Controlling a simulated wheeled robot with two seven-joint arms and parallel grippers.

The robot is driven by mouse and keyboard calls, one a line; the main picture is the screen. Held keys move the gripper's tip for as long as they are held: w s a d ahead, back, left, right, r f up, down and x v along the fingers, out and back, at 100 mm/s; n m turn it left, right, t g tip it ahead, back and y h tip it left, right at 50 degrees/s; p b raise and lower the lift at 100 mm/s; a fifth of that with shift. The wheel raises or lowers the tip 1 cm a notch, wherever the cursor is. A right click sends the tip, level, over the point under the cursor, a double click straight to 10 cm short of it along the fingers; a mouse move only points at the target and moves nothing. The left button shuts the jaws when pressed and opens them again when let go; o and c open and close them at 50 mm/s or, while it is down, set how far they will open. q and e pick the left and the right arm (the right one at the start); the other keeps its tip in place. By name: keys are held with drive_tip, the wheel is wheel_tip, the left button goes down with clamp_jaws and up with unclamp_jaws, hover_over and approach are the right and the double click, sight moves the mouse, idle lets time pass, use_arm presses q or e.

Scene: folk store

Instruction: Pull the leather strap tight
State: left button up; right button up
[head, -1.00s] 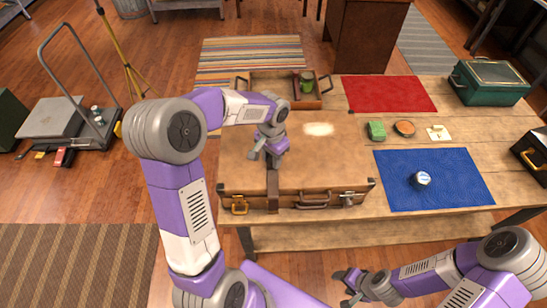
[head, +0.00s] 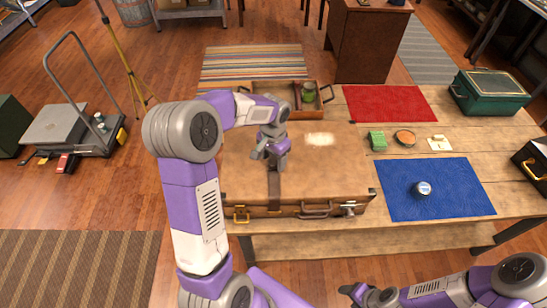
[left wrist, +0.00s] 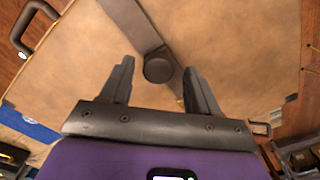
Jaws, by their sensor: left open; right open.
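A large brown suitcase (head: 335,175) lies closed on the wooden table, with its handle and latches on the front side. A dark leather strap (head: 274,186) runs over its lid and down its front. My left gripper (head: 267,156) is over the lid at the strap. In the left wrist view, my left gripper (left wrist: 158,85) is open with its fingers apart. The strap (left wrist: 132,22) shows beyond them, with a round dark piece (left wrist: 158,68) between the fingers. I cannot tell if the fingers touch it. My right gripper (head: 352,292) is low in front of the table, empty and partly cut off.
A red mat (head: 390,103), a blue mat (head: 440,185) with a small round tin (head: 422,188), and a green box (head: 489,93) are to the right.

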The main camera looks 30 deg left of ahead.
use_arm(q)
wheel_tip(320, 180, up, 8)
drive_tip(key=shift+f+p, duration=0.25)
drive_tip(key=shift+p, duration=0.2)
use_arm(e)
drive_tip(key=shift+r, duration=0.45)
use_arm(q)
drive_tip(key=shift+f, duration=0.1)
use_arm(e)
drive_tip(key=shift+s, duration=0.1)
